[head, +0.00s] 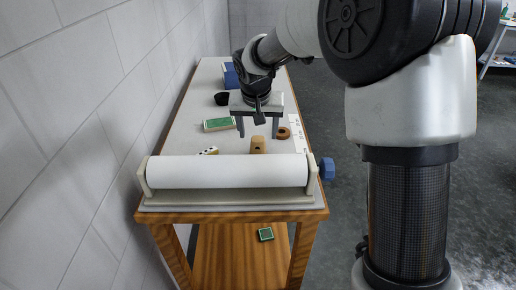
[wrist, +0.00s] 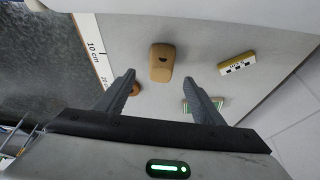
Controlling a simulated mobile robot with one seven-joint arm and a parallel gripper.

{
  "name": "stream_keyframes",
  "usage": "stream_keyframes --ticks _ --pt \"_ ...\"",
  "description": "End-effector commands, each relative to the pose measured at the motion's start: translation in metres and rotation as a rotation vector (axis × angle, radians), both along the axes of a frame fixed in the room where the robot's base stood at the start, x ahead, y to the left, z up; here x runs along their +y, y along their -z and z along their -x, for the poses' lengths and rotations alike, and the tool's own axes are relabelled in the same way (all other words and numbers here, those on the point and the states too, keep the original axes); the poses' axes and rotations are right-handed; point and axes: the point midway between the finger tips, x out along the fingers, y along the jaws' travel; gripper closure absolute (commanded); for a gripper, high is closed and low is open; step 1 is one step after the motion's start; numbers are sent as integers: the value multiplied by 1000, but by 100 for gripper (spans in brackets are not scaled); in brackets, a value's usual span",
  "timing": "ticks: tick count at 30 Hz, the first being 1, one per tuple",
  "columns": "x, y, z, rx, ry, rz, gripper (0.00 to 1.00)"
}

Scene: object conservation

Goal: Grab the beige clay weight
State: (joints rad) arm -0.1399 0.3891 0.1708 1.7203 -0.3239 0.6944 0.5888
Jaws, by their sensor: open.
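The beige clay weight (head: 257,145) is a tan block with a dark hole, standing on the table just behind the white roll. In the wrist view the clay weight (wrist: 161,62) lies ahead of the fingertips, roughly centred between them. My gripper (head: 258,131) points down over the table, and its fingers are apart with nothing between them. In the wrist view my gripper (wrist: 161,79) shows both fingers, clear of the weight. The exact height of the fingertips above the table is hard to tell.
A brown ring (head: 283,132) lies close to the right finger in the head view. A green-topped box (head: 219,125), a black cup (head: 221,99), a blue box (head: 231,77) and a small marked block (head: 208,151) stand left. The white roll (head: 227,171) spans the front edge; a wall borders the left.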

Motion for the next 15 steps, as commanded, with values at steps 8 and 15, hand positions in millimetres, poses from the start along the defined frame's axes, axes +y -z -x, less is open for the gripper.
stream_keyframes --ticks 8,15 --pt "-1 22 -8 1 0 1 38" --pt "-1 52 -21 1 1 0 38"
